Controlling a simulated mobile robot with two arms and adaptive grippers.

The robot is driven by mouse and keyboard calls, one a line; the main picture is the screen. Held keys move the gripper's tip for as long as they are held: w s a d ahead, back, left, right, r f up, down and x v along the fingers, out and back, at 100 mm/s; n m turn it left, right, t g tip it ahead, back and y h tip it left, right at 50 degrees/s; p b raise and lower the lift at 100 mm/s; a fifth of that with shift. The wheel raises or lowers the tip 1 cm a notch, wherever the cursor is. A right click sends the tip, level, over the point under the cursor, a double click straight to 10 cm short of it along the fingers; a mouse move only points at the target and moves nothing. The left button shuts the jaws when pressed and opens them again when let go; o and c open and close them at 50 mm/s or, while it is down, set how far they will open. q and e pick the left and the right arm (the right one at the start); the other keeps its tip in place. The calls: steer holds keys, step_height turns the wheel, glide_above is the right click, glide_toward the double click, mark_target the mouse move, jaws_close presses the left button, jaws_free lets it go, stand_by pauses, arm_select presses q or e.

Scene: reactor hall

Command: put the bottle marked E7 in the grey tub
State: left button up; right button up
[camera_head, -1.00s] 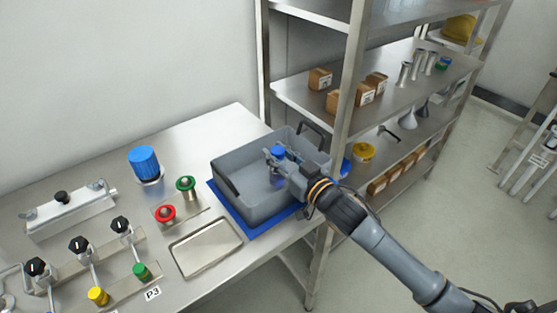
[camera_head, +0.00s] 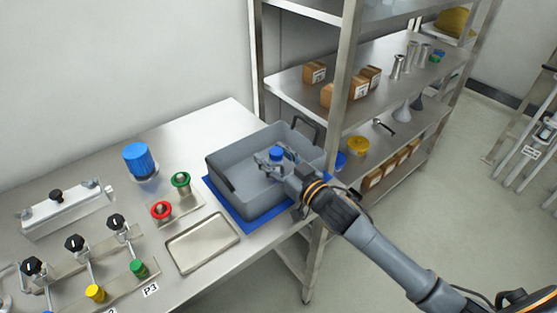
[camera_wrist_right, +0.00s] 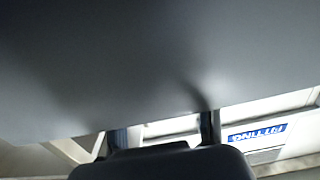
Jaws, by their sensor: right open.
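The grey tub (camera_head: 228,186) stands on a blue mat (camera_head: 250,225) at the right end of the steel table. A bottle with a blue cap (camera_head: 277,153) is inside the tub's outline, at my right gripper; its body is mostly hidden and no E7 marking is legible. My right gripper (camera_head: 270,160) reaches over the tub's right side, its jaws open beside the bottle. I cannot tell whether they touch it. In the right wrist view a plain grey surface (camera_wrist_right: 150,70) fills most of the picture. My left gripper is not in view.
A metal tray (camera_head: 203,243), red (camera_head: 161,210) and green (camera_head: 181,180) knobs, a blue-topped cylinder (camera_head: 138,158) and several valves stand left of the tub.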

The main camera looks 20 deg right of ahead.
steer(key=shift+s+d, duration=0.1)
steer(key=shift+s, duration=0.15)
steer(key=b+v, duration=0.2)
steer(key=v, duration=0.9)
steer(key=shift+s, duration=0.3)
steer(key=shift+r, duration=0.15)
